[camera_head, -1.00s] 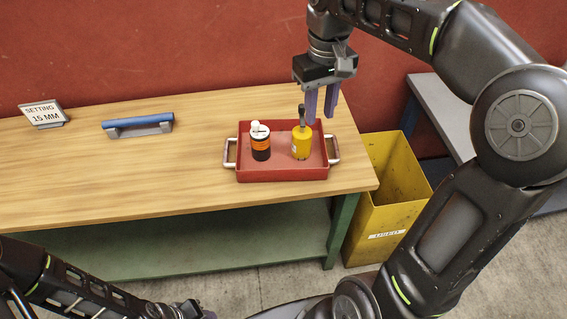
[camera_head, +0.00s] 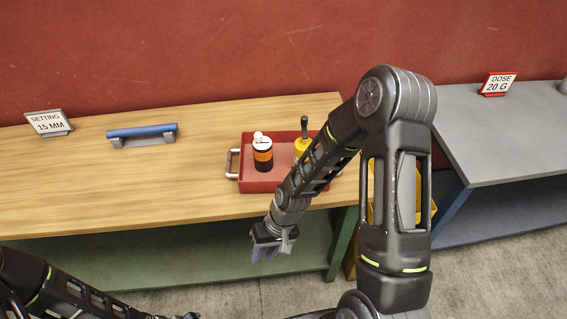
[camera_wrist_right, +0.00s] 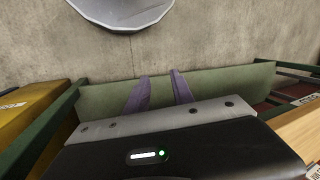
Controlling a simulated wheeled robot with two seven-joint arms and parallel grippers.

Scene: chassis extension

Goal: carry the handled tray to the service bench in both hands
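The red handled tray (camera_head: 262,184) sits on the wooden bench (camera_head: 130,190) near its right end. Its left handle (camera_head: 233,163) is clear; my right arm hides its right side. A black-and-orange container with a white top (camera_head: 262,155) and a yellow container with a dark upright top (camera_head: 302,146), partly hidden, stand in it. My right gripper (camera_head: 264,254) is in front of the bench, below the tray; its purple fingers also show apart and empty in the right wrist view (camera_wrist_right: 161,90). My left gripper is barely visible at the bottom edge (camera_head: 190,316), its fingers unclear.
A grey bench (camera_head: 500,130) with a "DOSE 20 G" sign (camera_head: 498,84) stands at right. A yellow bin (camera_wrist_right: 30,110) is beside the wooden bench, which also bears a blue-handled tool (camera_head: 142,135) and a "SETTING 15 MM" sign (camera_head: 49,123).

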